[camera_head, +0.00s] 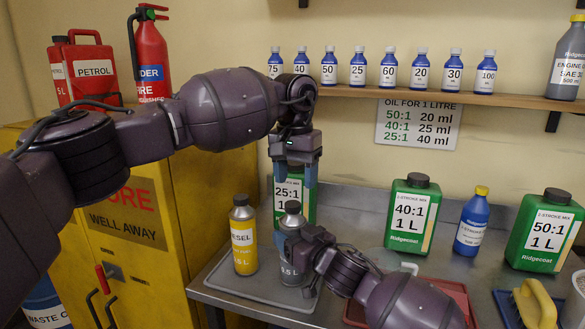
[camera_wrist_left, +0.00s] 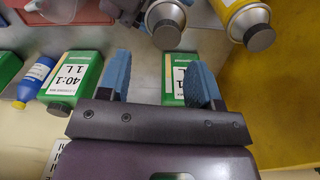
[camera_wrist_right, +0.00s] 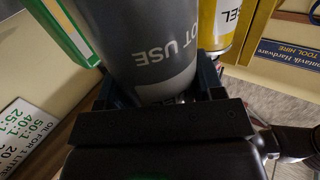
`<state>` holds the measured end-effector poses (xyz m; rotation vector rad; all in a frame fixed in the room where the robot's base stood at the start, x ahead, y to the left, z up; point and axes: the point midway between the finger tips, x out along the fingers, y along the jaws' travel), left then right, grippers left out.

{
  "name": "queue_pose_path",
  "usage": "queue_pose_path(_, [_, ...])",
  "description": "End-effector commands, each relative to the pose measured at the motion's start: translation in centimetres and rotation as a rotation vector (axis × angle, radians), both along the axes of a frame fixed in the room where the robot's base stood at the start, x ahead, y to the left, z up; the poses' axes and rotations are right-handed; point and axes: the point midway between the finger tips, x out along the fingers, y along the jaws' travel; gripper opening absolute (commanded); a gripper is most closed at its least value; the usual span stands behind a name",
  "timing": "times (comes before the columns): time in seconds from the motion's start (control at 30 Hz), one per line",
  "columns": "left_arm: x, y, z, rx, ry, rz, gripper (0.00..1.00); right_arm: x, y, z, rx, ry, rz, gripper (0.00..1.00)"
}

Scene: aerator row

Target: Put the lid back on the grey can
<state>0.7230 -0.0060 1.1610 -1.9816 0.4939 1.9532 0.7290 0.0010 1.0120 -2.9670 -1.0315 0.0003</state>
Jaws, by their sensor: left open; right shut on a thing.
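The grey can (camera_head: 292,268) stands upright on a grey tray, beside a yellow diesel bottle (camera_head: 244,240). A dark lid (camera_head: 292,206) sits on top of the grey can; I cannot tell whether it is tight. The lid also shows in the left wrist view (camera_wrist_left: 166,34). My right gripper (camera_head: 292,243) is shut on the body of the grey can, which fills the middle of the right wrist view (camera_wrist_right: 150,45). My left gripper (camera_head: 296,182) is open and empty, pointing down just above the lid and apart from it; both its fingers show in the left wrist view (camera_wrist_left: 159,72).
Green mix containers stand behind (camera_head: 309,205) and to the right (camera_head: 411,215), with a blue bottle (camera_head: 471,222) between the right-hand ones. A shelf (camera_head: 410,94) of small bottles runs along the wall. A yellow cabinet (camera_head: 180,200) stands left.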

Motion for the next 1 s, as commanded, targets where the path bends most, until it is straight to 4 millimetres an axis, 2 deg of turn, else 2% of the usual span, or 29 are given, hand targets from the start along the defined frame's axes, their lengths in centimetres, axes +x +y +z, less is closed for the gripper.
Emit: queue_pose_path(1.0, [0.2, -0.1, 1.2, -0.015, 0.038, 1.480, 0.59, 0.0, 0.0, 0.0, 0.000, 0.000, 0.000, 0.00])
